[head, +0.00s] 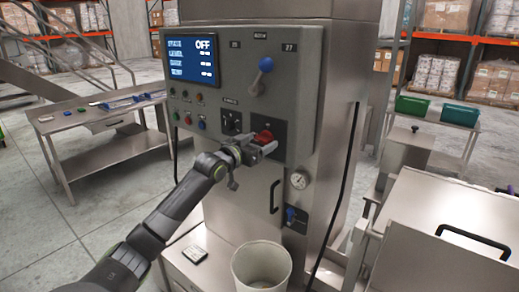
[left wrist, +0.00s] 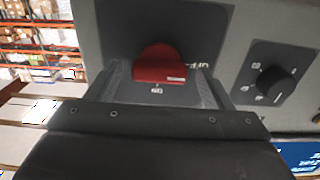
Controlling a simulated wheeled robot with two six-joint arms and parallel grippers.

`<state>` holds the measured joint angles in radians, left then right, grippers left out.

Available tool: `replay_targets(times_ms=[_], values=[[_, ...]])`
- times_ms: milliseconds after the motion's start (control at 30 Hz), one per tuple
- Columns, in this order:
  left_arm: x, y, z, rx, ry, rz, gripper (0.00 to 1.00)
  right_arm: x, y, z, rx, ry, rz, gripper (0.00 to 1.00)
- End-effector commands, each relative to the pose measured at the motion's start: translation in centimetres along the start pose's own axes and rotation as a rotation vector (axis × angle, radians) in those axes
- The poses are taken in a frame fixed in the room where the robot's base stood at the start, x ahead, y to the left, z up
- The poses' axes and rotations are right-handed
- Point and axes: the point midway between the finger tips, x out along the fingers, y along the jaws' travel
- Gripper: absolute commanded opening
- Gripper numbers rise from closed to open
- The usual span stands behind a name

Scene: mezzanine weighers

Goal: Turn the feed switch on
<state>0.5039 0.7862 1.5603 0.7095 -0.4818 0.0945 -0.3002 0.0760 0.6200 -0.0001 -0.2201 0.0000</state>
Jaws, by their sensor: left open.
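The control panel (head: 222,105) is a grey box on a steel machine, with a blue screen (head: 191,61) whose top line reads OFF. A red switch knob (head: 263,136) sits at its lower right; its small label is too blurred to read. My left gripper (head: 262,150) is open in front of this knob. In the left wrist view the red knob (left wrist: 159,62) lies between the two fingers, one on each side. I cannot tell whether they touch it. A black rotary knob (head: 231,122) is beside it. My right gripper is not in view.
A blue-knobbed lever (head: 265,66) stands above the red knob. Small coloured buttons (head: 188,119) are at the panel's left. A pressure gauge (head: 299,180), a blue valve handle (head: 291,215) and a pale bucket (head: 262,268) are below. A steel bench (head: 100,120) stands at left.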

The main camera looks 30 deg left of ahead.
Motion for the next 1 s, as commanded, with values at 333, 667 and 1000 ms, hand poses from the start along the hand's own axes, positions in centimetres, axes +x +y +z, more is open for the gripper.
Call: replay_targets(times_ms=[333, 667, 1000], values=[[0.53, 0.03, -0.04, 0.0, -0.001, 0.001, 0.75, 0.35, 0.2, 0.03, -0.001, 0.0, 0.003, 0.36], [0.51, 0.03, -0.03, 0.0, 0.0, 0.001, 0.41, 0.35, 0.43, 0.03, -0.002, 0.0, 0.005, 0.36], [0.51, 0.03, 0.06, 0.025, 0.0, 0.0, 0.3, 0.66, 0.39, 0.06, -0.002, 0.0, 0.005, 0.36]])
